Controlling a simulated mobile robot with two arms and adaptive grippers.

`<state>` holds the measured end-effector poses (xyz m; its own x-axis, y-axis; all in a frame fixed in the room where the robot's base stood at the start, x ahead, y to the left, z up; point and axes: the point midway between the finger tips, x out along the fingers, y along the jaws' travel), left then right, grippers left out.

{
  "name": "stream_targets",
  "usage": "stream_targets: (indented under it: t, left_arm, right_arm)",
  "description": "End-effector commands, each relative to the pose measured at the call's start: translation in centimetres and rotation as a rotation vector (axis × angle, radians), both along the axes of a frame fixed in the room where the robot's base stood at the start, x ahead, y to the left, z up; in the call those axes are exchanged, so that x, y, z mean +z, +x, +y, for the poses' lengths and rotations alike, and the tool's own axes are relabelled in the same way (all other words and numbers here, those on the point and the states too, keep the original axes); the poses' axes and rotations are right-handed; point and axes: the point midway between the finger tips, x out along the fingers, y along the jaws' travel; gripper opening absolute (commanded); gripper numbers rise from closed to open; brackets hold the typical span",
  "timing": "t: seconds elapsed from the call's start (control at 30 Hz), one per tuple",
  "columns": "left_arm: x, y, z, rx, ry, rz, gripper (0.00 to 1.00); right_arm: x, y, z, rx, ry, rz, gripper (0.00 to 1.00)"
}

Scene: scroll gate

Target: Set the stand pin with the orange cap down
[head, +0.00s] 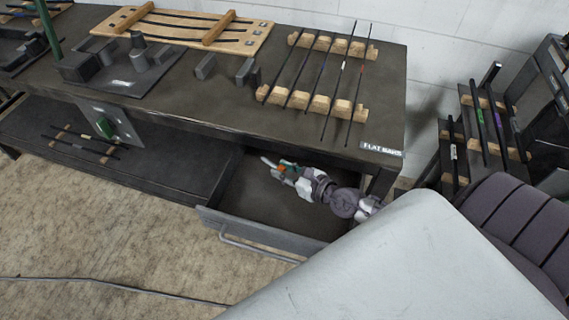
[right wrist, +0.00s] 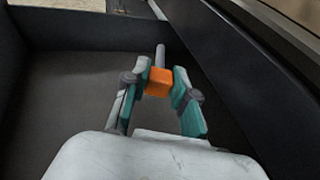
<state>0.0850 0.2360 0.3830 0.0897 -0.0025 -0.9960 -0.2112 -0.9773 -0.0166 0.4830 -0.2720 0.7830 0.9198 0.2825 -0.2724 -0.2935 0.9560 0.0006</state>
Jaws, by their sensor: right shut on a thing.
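The stand pin is a grey rod with an orange cap. In the right wrist view the orange cap (right wrist: 158,82) sits between the fingers of my right gripper (right wrist: 160,84), and the grey pin shaft (right wrist: 160,56) points away beyond it. In the head view my right gripper (head: 283,169) is inside the open drawer, shut on the capped end, with the pin (head: 268,162) sticking out to the left. The pin lies roughly level. I cannot tell whether it touches the drawer floor. My left gripper is not in view.
The open drawer (head: 212,219) has a front wall with a bar handle (head: 262,248). The bench top (head: 330,150) overhangs its back. Wooden racks with dark bars (head: 318,100), a wooden board (head: 180,28) and grey blocks (head: 247,72) stand on the bench.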

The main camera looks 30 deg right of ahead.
Motion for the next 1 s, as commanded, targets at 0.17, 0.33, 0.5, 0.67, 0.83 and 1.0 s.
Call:
stream_targets:
  t: [0.17, 0.33, 0.5, 0.67, 0.83, 1.0]
  left_arm:
    - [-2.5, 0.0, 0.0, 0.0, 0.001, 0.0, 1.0]
    - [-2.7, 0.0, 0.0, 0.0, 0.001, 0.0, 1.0]
    - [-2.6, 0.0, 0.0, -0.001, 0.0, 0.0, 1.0]
    - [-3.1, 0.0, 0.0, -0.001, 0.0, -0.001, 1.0]
    - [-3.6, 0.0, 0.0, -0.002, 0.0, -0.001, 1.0]
    - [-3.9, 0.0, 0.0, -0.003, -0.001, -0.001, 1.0]
  right_arm:
    - [-3.1, 0.0, 0.0, 0.002, -0.003, -0.001, 0.0]
    - [-3.2, 0.6, -0.6, 0.001, -0.001, -0.002, 0.0]
    - [-3.1, 0.5, -0.6, 0.0, 0.0, -0.001, 0.0]
    - [-3.6, 0.5, -0.6, 0.0, 0.0, -0.001, 0.0]
    - [-4.1, 0.5, -0.6, 0.0, 0.0, -0.001, 0.0]
    - [-4.5, 0.5, -0.6, 0.0, 0.0, 0.0, 0.0]
